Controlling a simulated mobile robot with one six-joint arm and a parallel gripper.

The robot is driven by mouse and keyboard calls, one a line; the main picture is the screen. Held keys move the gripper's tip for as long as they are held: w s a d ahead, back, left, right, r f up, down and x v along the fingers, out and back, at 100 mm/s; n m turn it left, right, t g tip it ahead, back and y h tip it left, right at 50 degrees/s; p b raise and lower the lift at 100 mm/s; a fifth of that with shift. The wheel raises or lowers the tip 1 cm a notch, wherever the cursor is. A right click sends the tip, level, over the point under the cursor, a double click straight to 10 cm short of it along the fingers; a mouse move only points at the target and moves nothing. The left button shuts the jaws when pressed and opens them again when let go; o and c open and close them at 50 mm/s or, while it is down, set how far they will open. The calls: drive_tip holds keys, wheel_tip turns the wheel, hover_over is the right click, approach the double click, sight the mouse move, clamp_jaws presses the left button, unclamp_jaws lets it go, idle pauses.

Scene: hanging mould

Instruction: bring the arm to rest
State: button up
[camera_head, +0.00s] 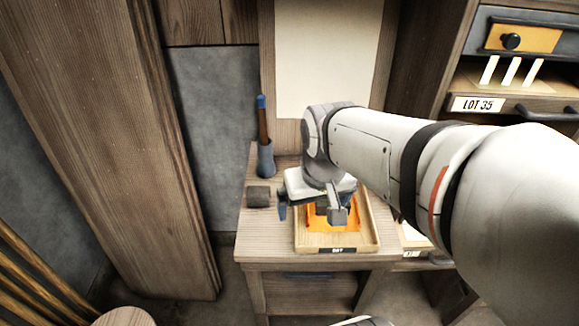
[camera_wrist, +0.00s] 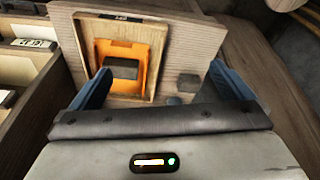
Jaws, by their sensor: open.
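My gripper (camera_head: 311,207) hangs at the end of my arm above the table, over the left part of a shallow wooden tray (camera_head: 372,235). Its jaws are open, with the two blue fingers apart and nothing between them in the wrist view (camera_wrist: 160,84). The tray, seen in the wrist view (camera_wrist: 158,62), holds an orange piece (camera_wrist: 104,52) with a dark grey block (camera_wrist: 123,69) on it. In the head view the gripper partly covers the orange piece (camera_head: 350,222).
A small grey block (camera_head: 258,197) and a blue-grey cup (camera_head: 265,160) with a blue-tipped stick stand left of the tray. A pale panel (camera_head: 325,55) rises behind. A shelf unit marked LOT 35 (camera_head: 478,104) is at the right. A wooden post (camera_head: 110,140) stands left.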

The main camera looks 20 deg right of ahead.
drive_tip(key=shift+s+a, duration=0.3)
drive_tip(key=shift+s, duration=0.25)
drive_tip(key=shift+s+a, duration=0.3)
drive_tip(key=shift+s, duration=0.25)
idle(0.5)
